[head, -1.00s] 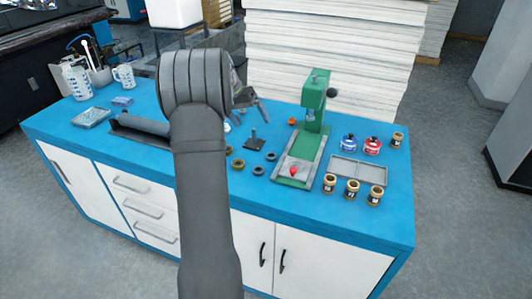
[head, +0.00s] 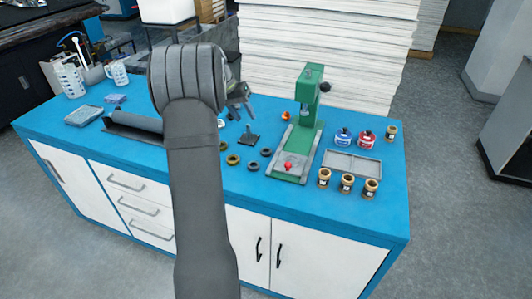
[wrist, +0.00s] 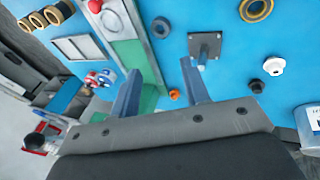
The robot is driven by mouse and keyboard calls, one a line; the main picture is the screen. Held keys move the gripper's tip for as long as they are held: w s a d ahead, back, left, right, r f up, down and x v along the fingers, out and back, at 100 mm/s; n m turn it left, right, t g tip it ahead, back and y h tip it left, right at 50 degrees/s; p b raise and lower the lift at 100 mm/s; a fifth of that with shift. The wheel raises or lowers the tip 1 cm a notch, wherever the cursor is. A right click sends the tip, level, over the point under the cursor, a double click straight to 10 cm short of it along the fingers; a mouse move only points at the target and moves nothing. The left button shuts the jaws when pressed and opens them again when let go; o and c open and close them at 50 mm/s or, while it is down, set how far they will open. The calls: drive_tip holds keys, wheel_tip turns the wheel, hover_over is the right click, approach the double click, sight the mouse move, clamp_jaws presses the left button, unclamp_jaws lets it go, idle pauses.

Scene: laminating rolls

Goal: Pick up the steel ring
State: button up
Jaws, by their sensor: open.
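Two small dark grey rings lie flat on the blue bench in the head view, one nearer the front (head: 253,166) and one nearer the green press (head: 266,152). I cannot tell for sure which is the steel ring. A brass-coloured ring (head: 233,160) lies to their left. In the wrist view one dark grey ring (wrist: 160,27) lies beyond the fingers, and a brass ring (wrist: 256,9) is at the top right. My gripper (head: 243,103) is above the bench behind the rings. Its fingers (wrist: 162,82) are apart with nothing held between them.
The green press (head: 310,100) stands right of the rings. A square base with an upright post (head: 248,140) stands close to them. A grey tray (head: 352,163), several small jars (head: 346,183) and two bottles (head: 366,138) are farther right. A dark trough (head: 130,130) lies left.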

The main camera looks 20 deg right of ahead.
drive_tip(key=m+t, duration=0.3)
drive_tip(key=m, duration=0.1)
hover_over(265, 148)
drive_tip(key=s+a, duration=0.3)
drive_tip(key=a, duration=0.1)
drive_tip(key=f, duration=1.1)
drive_tip(key=shift+d+f, duration=0.15)
drive_tip(key=shift+d, duration=0.05)
drive_tip(key=shift+d+x, duration=0.15)
drive_tip(key=shift+x, duration=1.2)
drive_tip(key=shift+d+x, duration=0.15)
drive_tip(key=shift+x, duration=1.15)
drive_tip(key=shift+w, duration=0.15)
drive_tip(key=c, duration=0.7)
